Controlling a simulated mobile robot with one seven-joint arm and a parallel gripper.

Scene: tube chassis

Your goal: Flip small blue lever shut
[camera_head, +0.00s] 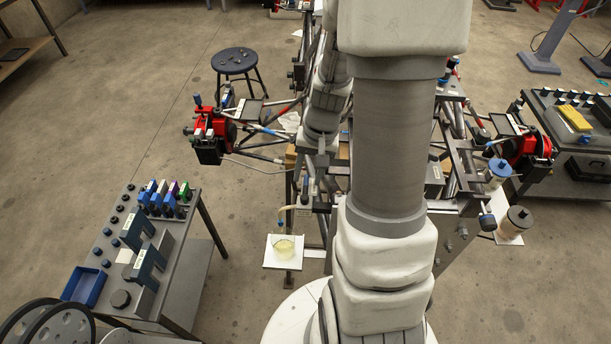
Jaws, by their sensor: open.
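A drain valve (305,200) with a pale label sits low on the tube chassis. A small blue part, which looks like the lever (305,184), shows at its top. It is too small to tell its exact angle. A pale hose (285,211) leads from the valve towards a glass beaker (284,247) of yellow liquid on a white pad (270,263). My arm comes down over the chassis, and my gripper (314,177) is close above the valve, open. I cannot tell whether the fingers touch the lever. My upper arm hides much of the chassis middle.
Chassis tubes (265,130) and red hub assemblies (213,122) surround the work spot. A grey cart (181,255) with blue tools stands at the left. A dark stool (234,61) is behind. Another bench (560,150) stands at the right. Open floor lies between cart and chassis.

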